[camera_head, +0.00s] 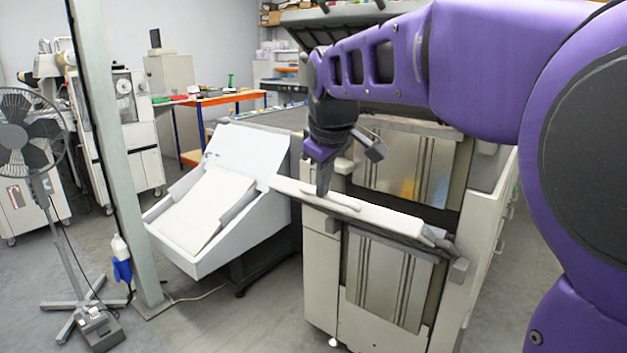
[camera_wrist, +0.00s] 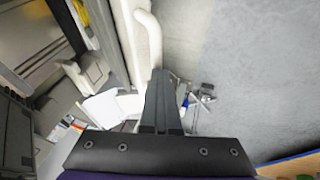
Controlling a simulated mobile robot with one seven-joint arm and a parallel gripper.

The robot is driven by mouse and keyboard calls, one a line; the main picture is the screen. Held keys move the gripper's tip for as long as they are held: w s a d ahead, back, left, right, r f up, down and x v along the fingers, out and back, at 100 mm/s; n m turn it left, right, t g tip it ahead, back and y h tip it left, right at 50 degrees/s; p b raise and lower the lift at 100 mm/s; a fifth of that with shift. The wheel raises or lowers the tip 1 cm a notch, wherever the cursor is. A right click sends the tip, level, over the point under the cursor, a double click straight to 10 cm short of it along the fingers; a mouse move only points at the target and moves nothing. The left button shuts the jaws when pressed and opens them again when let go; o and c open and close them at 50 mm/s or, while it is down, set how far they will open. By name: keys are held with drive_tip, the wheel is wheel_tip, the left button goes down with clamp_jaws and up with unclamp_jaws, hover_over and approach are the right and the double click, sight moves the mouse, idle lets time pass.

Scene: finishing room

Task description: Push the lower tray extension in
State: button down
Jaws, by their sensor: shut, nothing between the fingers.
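A cream bar (camera_head: 390,220) with a raised handle (camera_head: 345,204) sticks out across the front of the machine (camera_head: 325,262), between its upper and lower metal panels. It looks like the tray extension, but I cannot tell for sure. My gripper (camera_head: 323,188) points down with its fingers shut and empty, at the left part of this bar beside the handle. In the wrist view, my closed dark fingers (camera_wrist: 161,85) end close to the white handle (camera_wrist: 151,35). I cannot tell whether they touch it.
A white sloped tray unit (camera_head: 210,205) stands left of the machine. A grey post (camera_head: 115,150), a fan (camera_head: 25,130) on a stand and a cable on the floor are farther left. The lower metal panel (camera_head: 388,280) sits below the bar. Open grey floor lies in front.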

sight(347, 198)
drive_tip(key=w+d+f, duration=0.1)
drive_tip(key=w+f, duration=0.1)
drive_tip(key=w+d+f, duration=0.4)
drive_tip(key=w, duration=0.1)
drive_tip(key=shift+d+f, duration=0.2)
drive_tip(key=shift+s, duration=0.1)
